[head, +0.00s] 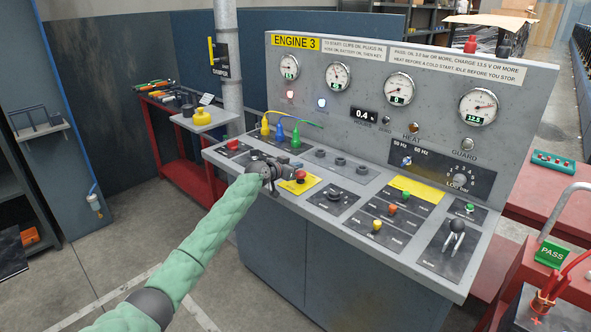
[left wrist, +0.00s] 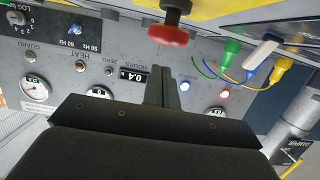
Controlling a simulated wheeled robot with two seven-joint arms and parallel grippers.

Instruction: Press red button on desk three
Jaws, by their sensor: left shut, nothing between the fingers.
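The desk (head: 330,262) is labelled ENGINE 3 on its upright panel. A red mushroom button (head: 300,175) stands on a yellow plate (head: 298,187) on the sloped desk top. In the left wrist view the red button (left wrist: 168,36) shows at the top centre, just beyond the fingertips, with a visible gap. My left gripper (head: 284,170) is over the desk top, just left of the button. Its fingers (left wrist: 162,88) are shut and hold nothing. It hides part of the desk top around the plate. My right gripper is out of view.
Yellow, blue and green plugs (head: 280,133) with leads stand behind the gripper. Another red control (head: 233,145) is at the desk's left end. Knobs, a lever (head: 455,238) and coloured buttons (head: 392,209) lie to the right. Gauges (head: 338,76) line the upright panel.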

